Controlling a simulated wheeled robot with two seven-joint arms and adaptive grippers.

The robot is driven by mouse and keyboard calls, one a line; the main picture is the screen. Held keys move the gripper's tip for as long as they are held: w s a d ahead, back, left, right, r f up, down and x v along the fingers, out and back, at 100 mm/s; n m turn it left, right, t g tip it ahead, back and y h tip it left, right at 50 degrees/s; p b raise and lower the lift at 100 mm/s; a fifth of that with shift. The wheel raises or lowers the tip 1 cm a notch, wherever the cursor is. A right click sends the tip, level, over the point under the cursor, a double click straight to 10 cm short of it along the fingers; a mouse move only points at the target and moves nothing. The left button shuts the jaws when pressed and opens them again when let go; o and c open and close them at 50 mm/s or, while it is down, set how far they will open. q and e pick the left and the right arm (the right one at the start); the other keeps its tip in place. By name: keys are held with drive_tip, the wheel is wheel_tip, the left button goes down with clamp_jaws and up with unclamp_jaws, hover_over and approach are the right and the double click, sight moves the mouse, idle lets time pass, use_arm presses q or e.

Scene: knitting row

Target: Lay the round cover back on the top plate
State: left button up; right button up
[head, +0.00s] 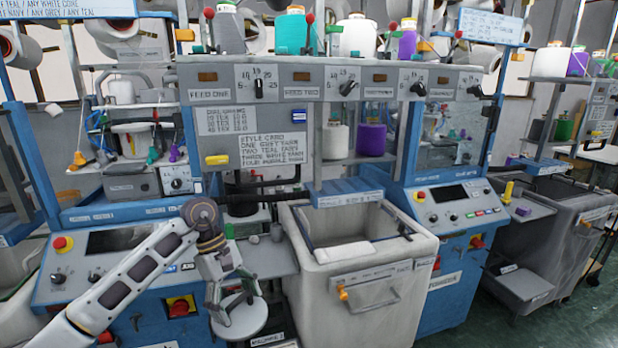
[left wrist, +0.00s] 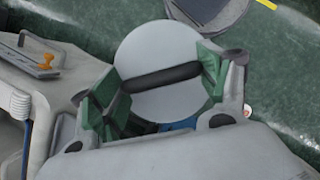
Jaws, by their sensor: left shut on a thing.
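The round cover (head: 242,322) is a pale grey disc with a dark bar handle across it. My left gripper (head: 237,300) is shut on the cover and holds it in front of the blue machine base, below a grey ledge (head: 268,258). In the left wrist view the cover (left wrist: 150,105) lies between the green-padded fingers of the gripper (left wrist: 162,82), with the handle (left wrist: 163,78) spanning between the pads. I cannot tell which surface is the top plate; the dark cylinder area (head: 262,185) of the machine is partly hidden by my arm. My right gripper is not in view.
A large grey bin (head: 375,285) with an orange-knobbed handle stands right of the gripper. A control panel (head: 105,265) with a red button lies behind my left arm. A feed panel (head: 300,78) and yarn cones (head: 292,32) are above. Green floor shows at the right.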

sight(233, 312)
use_arm(q)
drive_tip(key=shift+a+f+m, duration=0.15)
drive_tip(key=shift+f+m, duration=0.05)
drive_tip(key=shift+m, duration=0.6)
drive_tip(key=shift+a+f+m+g+y, duration=0.25)
drive_tip(key=shift+f+m+g+y, duration=0.2)
drive_tip(key=shift+m, duration=0.25)
drive_tip(key=shift+a+f+m+g+y, duration=0.15)
drive_tip(key=shift+f+m+y, duration=0.05)
drive_tip(key=shift+f+m, duration=0.35)
drive_tip(key=shift+a+f+m+g+y, duration=0.15)
drive_tip(key=shift+f+m, duration=0.25)
drive_tip(key=shift+m, duration=0.25)
drive_tip(key=s+a+f+m+y, duration=0.1)
drive_tip(key=f+m, duration=0.2)
drive_tip(key=f, duration=0.4)
drive_tip(key=s+a+f+m+y, duration=0.1)
drive_tip(key=s+a+f+m, duration=0.1)
drive_tip(key=f, duration=0.5)
drive_tip(key=shift+a+f+m, duration=0.25)
drive_tip(key=shift+f+m, duration=0.05)
drive_tip(key=shift+m, duration=0.2)
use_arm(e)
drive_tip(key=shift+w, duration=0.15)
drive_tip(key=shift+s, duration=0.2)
